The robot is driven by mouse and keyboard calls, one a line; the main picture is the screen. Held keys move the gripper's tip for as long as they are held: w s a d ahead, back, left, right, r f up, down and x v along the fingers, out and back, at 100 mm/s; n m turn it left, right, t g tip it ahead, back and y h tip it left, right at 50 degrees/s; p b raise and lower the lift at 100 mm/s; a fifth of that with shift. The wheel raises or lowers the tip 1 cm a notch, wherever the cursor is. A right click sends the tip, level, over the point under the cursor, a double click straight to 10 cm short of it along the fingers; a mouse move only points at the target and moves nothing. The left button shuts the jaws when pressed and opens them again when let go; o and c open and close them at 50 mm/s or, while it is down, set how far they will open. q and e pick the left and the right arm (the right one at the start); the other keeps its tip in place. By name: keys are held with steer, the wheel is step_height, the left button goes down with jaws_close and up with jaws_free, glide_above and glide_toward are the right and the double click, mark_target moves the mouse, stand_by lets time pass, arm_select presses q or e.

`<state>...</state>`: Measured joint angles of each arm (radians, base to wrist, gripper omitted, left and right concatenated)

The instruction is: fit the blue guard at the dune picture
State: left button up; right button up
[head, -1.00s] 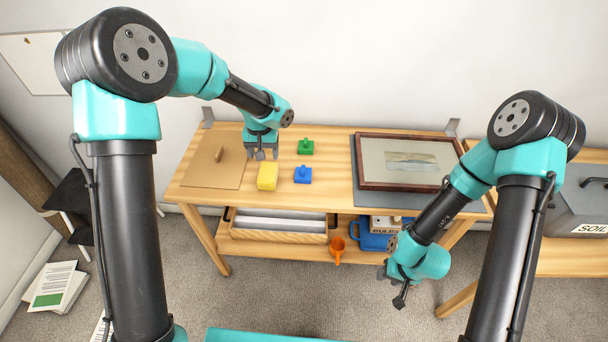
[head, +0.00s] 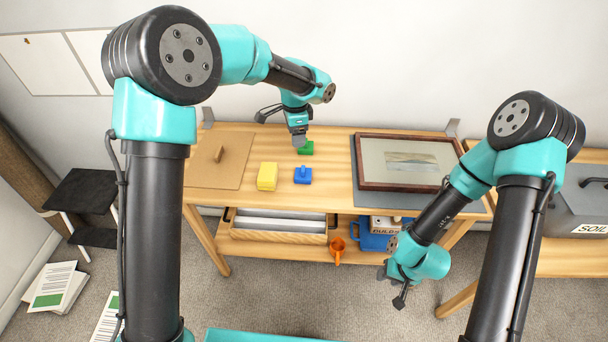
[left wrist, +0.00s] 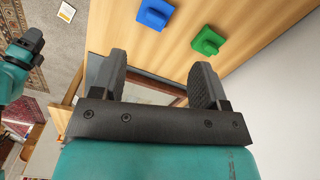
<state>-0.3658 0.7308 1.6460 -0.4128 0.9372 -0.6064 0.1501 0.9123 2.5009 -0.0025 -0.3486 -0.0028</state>
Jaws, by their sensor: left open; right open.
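The blue guard (head: 303,176), a small block with a raised knob, sits on the wooden bench right of the yellow block. It also shows at the top of the left wrist view (left wrist: 155,13). A similar green guard (head: 307,149) sits just behind it, partly covered by my left gripper in the head view. The dune picture (head: 398,160) lies in a dark wooden frame at the bench's right. My left gripper (head: 299,140) is open and empty, above the bench near the green guard. My right gripper (head: 394,285) is open and empty, low in front of the bench.
A yellow block (head: 267,176) and a brown board with a handle (head: 215,160) lie at the bench's left. The picture lies on a grey mat (head: 370,200). A grey soil bin (head: 580,205) stands right.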

arm_select(q)
steer(key=m, duration=0.1)
steer(key=d+r+m, duration=0.1)
steer(key=d+m, duration=0.1)
steer(key=shift+w+d+r+m, duration=0.15)
steer(key=shift+d+r+m, duration=0.1)
steer(key=shift+m, duration=0.05)
steer(key=shift+f, duration=0.1)
glide_above(304, 169)
steer(key=f, duration=1.2)
steer(key=shift+w, duration=0.2)
steer(key=shift+f, duration=0.15)
steer(key=shift+s+f, duration=0.1)
steer(key=shift+f, duration=2.35)
steer(key=shift+c, duration=0.5)
steer(key=c, duration=0.9)
